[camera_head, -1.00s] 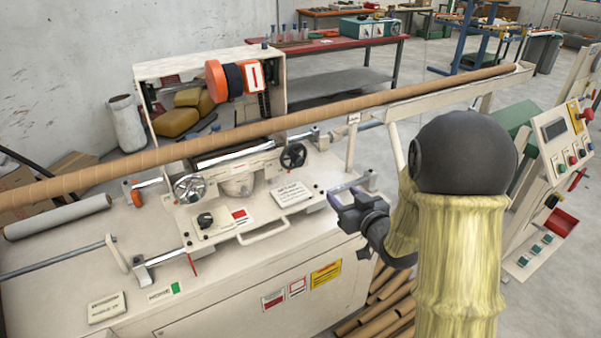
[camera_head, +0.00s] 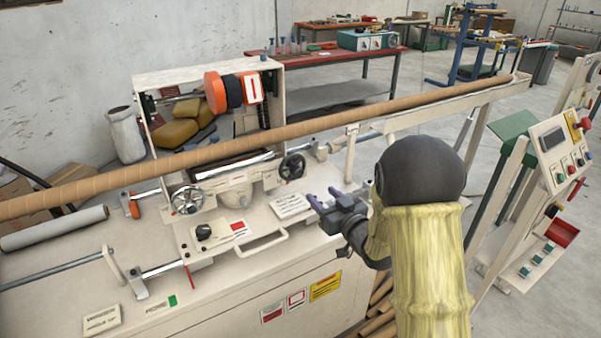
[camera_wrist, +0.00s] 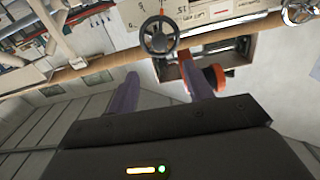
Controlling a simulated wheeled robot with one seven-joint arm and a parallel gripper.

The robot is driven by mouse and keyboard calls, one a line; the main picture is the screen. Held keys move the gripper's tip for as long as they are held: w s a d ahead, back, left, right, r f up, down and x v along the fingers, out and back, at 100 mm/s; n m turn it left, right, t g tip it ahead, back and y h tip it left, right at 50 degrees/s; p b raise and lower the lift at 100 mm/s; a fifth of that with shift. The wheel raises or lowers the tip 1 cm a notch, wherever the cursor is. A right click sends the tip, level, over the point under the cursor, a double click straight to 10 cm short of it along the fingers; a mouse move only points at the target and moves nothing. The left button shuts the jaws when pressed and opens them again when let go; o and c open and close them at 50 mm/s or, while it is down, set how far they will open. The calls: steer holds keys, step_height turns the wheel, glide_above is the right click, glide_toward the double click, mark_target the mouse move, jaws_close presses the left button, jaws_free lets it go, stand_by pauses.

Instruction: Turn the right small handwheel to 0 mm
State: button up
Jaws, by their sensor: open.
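The right small handwheel (camera_head: 292,166) is a black spoked wheel on the machine's carriage, behind the front plate. It also shows in the wrist view (camera_wrist: 159,35), just beyond the fingertips and above them in the picture. A left, silvery handwheel (camera_head: 187,200) stands on the same carriage. My gripper (camera_head: 322,197) is open and empty, in front and to the right of the black wheel, with a gap between them. Its two purple fingers also show in the wrist view (camera_wrist: 158,82). I cannot read any millimetre scale at the wheel.
A long cardboard tube (camera_head: 270,134) runs across the machine behind and above the wheels. A white loop handle (camera_head: 262,244) and a label plate (camera_head: 291,204) lie in front. A control panel (camera_head: 560,145) stands at the right. The air between gripper and wheel looks clear.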

mark_target(299, 173)
steer(key=p+x, duration=0.2)
steer(key=x, duration=1)
steer(key=shift+w+a, duration=0.1)
steer(key=shift+w, duration=0.15)
steer(key=shift+a, duration=0.1)
steer(key=shift+c, duration=0.6)
steer(key=c, duration=0.8)
steer(key=shift+c, duration=0.2)
